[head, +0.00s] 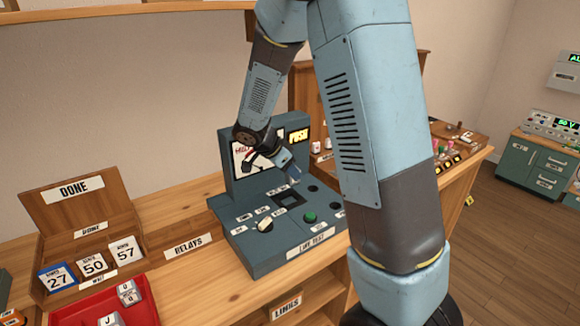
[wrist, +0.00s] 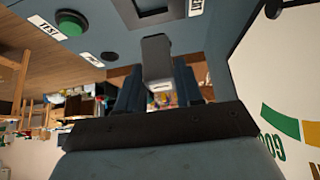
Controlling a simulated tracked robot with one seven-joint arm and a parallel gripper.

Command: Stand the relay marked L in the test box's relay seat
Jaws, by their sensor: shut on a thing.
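The teal test box (head: 262,232) stands on the wooden bench, with a meter on its upright back. The relay seat (head: 288,199) is a dark square opening in its sloped top; it also shows at the top of the wrist view (wrist: 156,7). My gripper (head: 291,174) is above the box top, close to the seat. In the wrist view, my gripper (wrist: 157,88) is shut on a grey block-shaped relay (wrist: 156,52). The relay's far end appears near the seat's edge; I cannot tell whether they touch. Its letter is not readable.
A red tray (head: 150,306) at the lower left holds relays, one marked J (head: 110,320). A wooden DONE box (head: 75,207) with numbered cards stands behind it. A green button (head: 309,216) and a pale switch (head: 265,225) are on the box top.

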